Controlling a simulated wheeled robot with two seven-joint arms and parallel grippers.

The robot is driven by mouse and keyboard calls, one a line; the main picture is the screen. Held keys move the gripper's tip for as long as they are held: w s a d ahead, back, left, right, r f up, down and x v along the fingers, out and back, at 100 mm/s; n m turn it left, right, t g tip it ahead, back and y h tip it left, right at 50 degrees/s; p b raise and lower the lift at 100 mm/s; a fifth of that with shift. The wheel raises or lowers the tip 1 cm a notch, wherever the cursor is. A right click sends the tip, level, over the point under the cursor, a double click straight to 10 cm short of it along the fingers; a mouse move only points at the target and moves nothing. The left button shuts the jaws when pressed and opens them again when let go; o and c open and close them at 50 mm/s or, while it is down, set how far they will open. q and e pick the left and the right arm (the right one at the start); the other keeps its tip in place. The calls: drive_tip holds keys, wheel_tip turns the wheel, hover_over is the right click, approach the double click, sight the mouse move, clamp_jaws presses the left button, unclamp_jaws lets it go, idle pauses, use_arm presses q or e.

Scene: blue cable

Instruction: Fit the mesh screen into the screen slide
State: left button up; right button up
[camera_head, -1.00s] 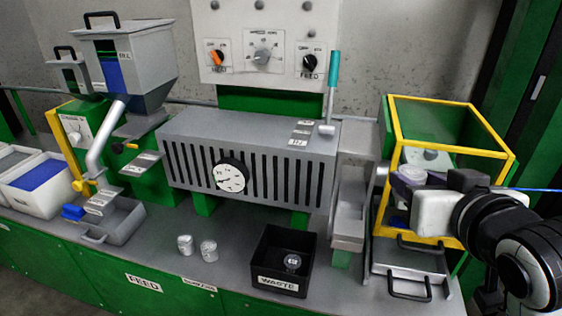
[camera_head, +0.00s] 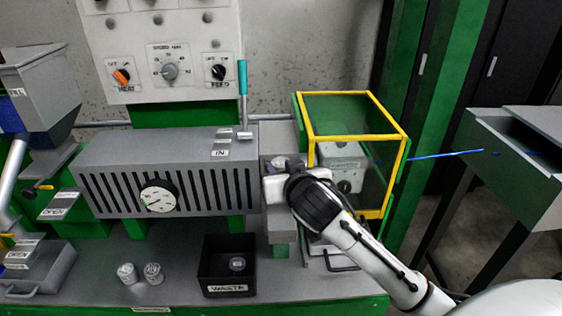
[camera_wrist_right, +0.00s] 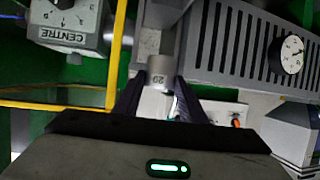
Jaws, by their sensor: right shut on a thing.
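My right gripper (camera_head: 278,172) is at the right end of the slotted grey barrel, left of the yellow-framed guard. In the right wrist view its dark fingers (camera_wrist_right: 157,88) are shut on a small pale grey cylinder (camera_wrist_right: 158,72) marked "20". I take this to be the mesh screen; its mesh face does not show. A grey block (camera_head: 283,225) lies below the gripper at the barrel's end. I cannot tell whether it is the screen slide. The hand hides much of that area. My left gripper is out of view.
The yellow-framed guard (camera_head: 360,140) encloses a box marked CENTRE (camera_wrist_right: 68,18). The slotted barrel (camera_head: 160,170) has a dial. Two small metal cylinders (camera_head: 127,273) (camera_head: 153,273) stand left of the black WASTE bin (camera_head: 208,262). A blue cable (camera_head: 445,155) runs to a grey cabinet (camera_head: 530,165).

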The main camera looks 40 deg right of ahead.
drive_tip(key=shift+f+b, duration=3.45)
drive_tip(key=shift+b, duration=0.3)
drive_tip(key=shift+f+b, duration=0.3)
drive_tip(key=shift+f, duration=0.1)
drive_tip(key=shift+f+b, duration=0.4)
drive_tip(key=shift+f, duration=0.45)
drive_tip(key=shift+f+b, duration=0.3)
drive_tip(key=shift+f, duration=0.4)
drive_tip(key=shift+f+b, duration=0.35)
drive_tip(key=shift+f, duration=0.2)
drive_tip(key=o, duration=1.2)
drive_tip(key=shift+f, duration=0.1)
